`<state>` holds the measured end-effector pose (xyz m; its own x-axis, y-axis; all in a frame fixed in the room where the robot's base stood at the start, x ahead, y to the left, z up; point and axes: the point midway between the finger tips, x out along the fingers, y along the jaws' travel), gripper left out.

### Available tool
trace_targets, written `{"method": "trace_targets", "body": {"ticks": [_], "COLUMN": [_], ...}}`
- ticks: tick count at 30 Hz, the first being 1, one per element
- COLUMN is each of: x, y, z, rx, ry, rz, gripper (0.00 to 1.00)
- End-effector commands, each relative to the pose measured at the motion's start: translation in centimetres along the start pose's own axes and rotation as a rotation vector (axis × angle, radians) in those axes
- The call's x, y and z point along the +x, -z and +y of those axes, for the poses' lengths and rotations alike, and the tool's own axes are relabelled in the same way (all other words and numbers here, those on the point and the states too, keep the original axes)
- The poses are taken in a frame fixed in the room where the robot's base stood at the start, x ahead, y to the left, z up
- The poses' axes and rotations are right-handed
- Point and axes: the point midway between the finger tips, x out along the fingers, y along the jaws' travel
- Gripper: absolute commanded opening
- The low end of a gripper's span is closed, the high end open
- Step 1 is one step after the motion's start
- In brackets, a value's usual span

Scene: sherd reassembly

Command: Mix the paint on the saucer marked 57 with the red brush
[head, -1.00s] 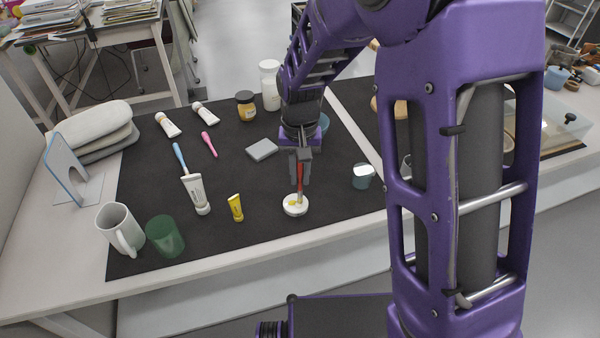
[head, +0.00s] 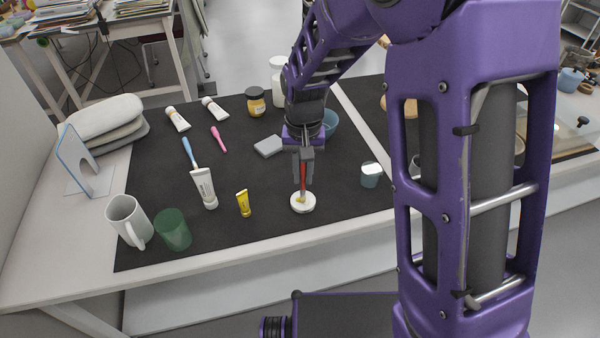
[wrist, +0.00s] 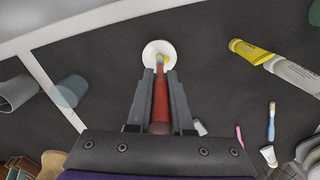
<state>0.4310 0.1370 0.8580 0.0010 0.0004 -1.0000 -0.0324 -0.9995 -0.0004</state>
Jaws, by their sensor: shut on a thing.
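My gripper (head: 303,172) is shut on the red brush (head: 303,180) and holds it about upright over the white saucer (head: 297,209). In the wrist view the red brush (wrist: 160,105) lies between the two fingers of my gripper (wrist: 160,82), its tip over the saucer (wrist: 149,48). Yellow paint (wrist: 165,58) shows on the saucer by the brush tip. The tip seems to be at the paint, but I cannot tell if it touches. The mark on the saucer is not legible.
A yellow tube (head: 243,204) and a white tube (head: 204,188) lie left of the saucer. A glass cup (head: 370,175) stands to its right. The mat (head: 270,240) is clear in front.

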Motion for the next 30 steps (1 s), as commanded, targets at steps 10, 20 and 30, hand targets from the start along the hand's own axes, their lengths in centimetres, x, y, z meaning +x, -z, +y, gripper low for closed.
{"method": "trace_targets", "body": {"ticks": [10, 20, 30], "x": [0.1, 0.0, 0.0], "y": [0.5, 0.3, 0.3], "z": [1.1, -0.5, -0.8], "rx": [0.000, -0.002, 0.002], "ry": [-0.001, 0.000, 0.000], "rz": [-0.001, -0.001, -0.001], "gripper": [0.00, 0.00, 0.00]}}
